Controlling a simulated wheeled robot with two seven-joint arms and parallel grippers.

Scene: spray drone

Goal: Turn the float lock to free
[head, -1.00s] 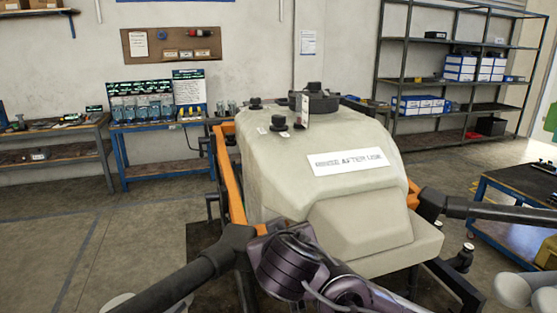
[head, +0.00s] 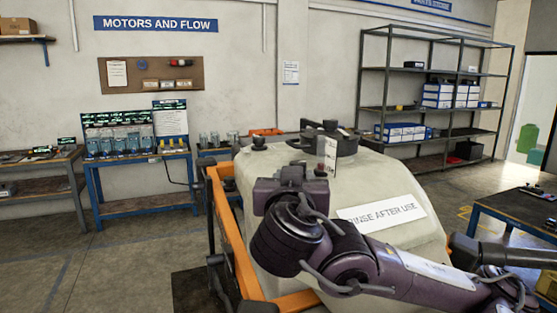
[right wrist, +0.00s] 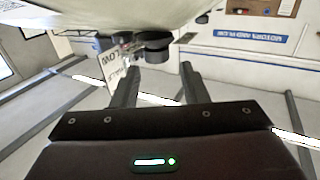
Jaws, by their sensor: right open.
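A pale spray tank (head: 275,165) carries a small black knob (head: 258,143) at its left top and a large black cap (head: 343,141) with an upright label plate (head: 327,155). I cannot tell which fitting is the float lock, nor read its setting. My right gripper (head: 292,172) is above the tank's near left part and covers some of its top. In the right wrist view its fingers (right wrist: 159,68) are apart and empty, with a dark round knob (right wrist: 152,46) beyond the gap and a printed plate (right wrist: 111,72) beside it. My left gripper is out of view.
An orange frame rail (head: 232,240) runs along the tank's left side. A "RINSE AFTER USE" sign (head: 381,217) is on the tank face, partly behind my right arm. Benches (head: 140,160) and shelving (head: 440,110) stand behind. Floor at left is clear.

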